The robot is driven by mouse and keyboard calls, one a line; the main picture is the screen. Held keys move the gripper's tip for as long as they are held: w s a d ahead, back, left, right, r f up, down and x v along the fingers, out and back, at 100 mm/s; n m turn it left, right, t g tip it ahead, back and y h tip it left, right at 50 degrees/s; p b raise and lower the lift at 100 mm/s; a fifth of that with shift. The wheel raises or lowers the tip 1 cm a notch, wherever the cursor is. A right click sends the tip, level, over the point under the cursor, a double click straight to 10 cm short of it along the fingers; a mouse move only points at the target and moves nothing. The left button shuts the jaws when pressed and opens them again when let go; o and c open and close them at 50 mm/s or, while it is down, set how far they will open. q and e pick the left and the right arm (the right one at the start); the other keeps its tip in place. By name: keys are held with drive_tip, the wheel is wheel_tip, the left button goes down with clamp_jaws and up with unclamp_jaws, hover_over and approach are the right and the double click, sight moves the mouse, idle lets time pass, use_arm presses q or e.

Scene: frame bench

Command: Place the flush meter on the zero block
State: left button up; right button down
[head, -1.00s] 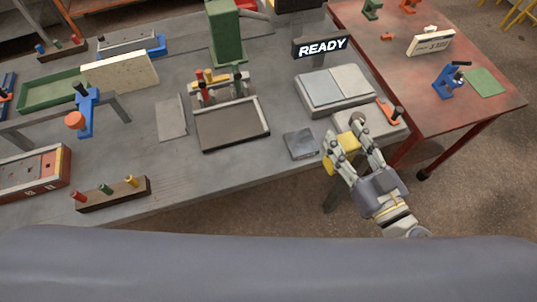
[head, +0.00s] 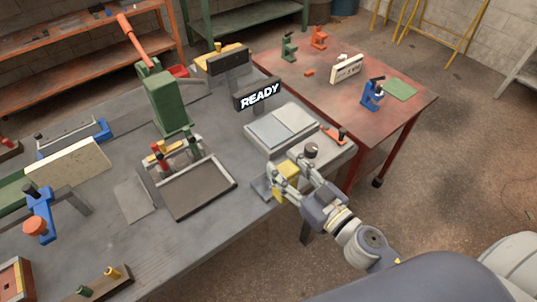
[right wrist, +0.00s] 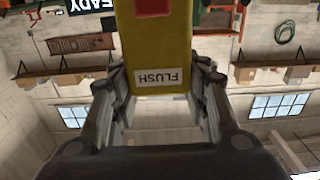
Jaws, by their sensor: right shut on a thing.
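The flush meter (right wrist: 158,45) is a yellow body with a red patch and a white FLUSH label, upside down in the right wrist view. My right gripper (head: 284,180) is shut on it at the bench's front edge. In the head view the flush meter (head: 288,168) shows between the fingers, partly hidden by them. A small dark grey square block (head: 261,187), seemingly the zero block, lies on the bench just left of the gripper, partly covered by it. I cannot tell whether meter and block touch. My left gripper is not in view.
A grey plate with a dark knob (head: 311,150) stands right behind the gripper. Behind it are a two-tone surface block (head: 282,128) and a READY sign (head: 257,96). A dark tray (head: 203,188) lies to the left. A red table (head: 345,100) adjoins at right.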

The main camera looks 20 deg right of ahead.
use_arm(q)
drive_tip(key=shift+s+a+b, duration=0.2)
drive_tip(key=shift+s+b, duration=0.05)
drive_tip(key=shift+b, duration=0.05)
use_arm(e)
drive_tip(key=w+a+f, duration=0.2)
drive_tip(key=w+f, duration=0.2)
drive_tip(key=w, duration=0.3)
drive_tip(key=shift+f, duration=0.15)
drive_tip(key=shift+f, duration=0.1)
drive_tip(key=c, duration=0.9)
unclamp_jaws()
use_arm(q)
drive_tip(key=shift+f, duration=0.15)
